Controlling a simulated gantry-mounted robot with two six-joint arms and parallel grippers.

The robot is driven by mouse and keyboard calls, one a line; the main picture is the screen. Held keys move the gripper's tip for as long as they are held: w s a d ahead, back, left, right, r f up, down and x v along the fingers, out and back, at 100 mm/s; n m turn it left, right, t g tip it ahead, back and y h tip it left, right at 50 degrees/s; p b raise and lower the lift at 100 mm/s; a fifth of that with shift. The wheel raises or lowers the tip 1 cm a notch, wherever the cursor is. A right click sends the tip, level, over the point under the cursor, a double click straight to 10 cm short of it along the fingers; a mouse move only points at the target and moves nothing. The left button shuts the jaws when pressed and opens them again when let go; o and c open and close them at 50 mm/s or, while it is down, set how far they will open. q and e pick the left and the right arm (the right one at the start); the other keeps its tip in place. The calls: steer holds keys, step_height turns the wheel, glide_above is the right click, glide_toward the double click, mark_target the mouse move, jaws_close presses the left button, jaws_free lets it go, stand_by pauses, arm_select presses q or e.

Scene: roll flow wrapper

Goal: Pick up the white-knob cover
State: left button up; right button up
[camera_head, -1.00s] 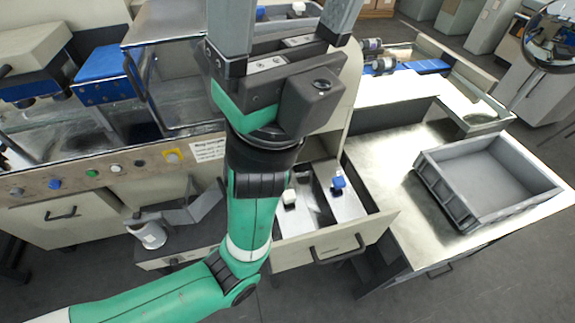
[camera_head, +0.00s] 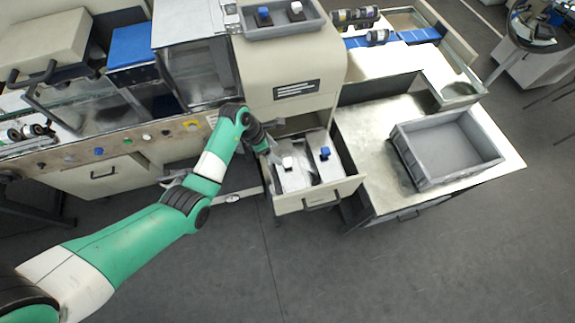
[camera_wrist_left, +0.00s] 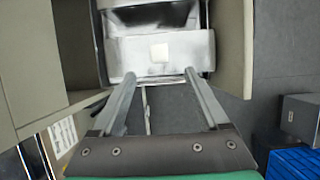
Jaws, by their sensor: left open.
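The white-knob cover (camera_head: 293,178) is a metal plate with a white knob (camera_head: 287,162) in the left part of the open drawer (camera_head: 318,198). In the left wrist view the white-knob cover (camera_wrist_left: 182,50) lies just beyond my fingertips, its white knob (camera_wrist_left: 159,52) roughly centred between them. My left gripper (camera_head: 275,153) is at the drawer's left side, close to the cover; its fingers are small in the head view. In the left wrist view my left gripper (camera_wrist_left: 160,74) is open, with nothing between the fingers. My right gripper is not in view.
A blue-knob cover (camera_head: 328,169) lies beside it in the drawer. A grey tray (camera_head: 282,29) above on the machine holds a blue-knob and a white-knob piece. An empty grey crate (camera_head: 437,183) stands on the table (camera_head: 380,150) to the right. Drawer walls surround the covers closely.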

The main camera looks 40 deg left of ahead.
arm_select(q)
steer(key=b, duration=0.3)
glide_above(288, 161)
steer(key=s+a, duration=0.1)
steer(key=s, duration=0.2)
steer(key=f, duration=0.5)
steer(key=shift+w, duration=0.25)
steer(key=shift+w+d+f, duration=0.1)
steer(key=shift+w+f, duration=0.2)
steer(key=shift+f, duration=0.1)
steer(key=b+x, duration=0.3)
steer(key=x, duration=0.1)
steer(key=shift+f, duration=0.15)
steer(key=shift+w+d+f+b, duration=0.1)
steer(key=shift+w+f+b, duration=0.2)
steer(key=shift+f, duration=0.1)
steer(key=shift+r, duration=0.1)
jaws_close()
steer(key=shift+r, duration=0.1)
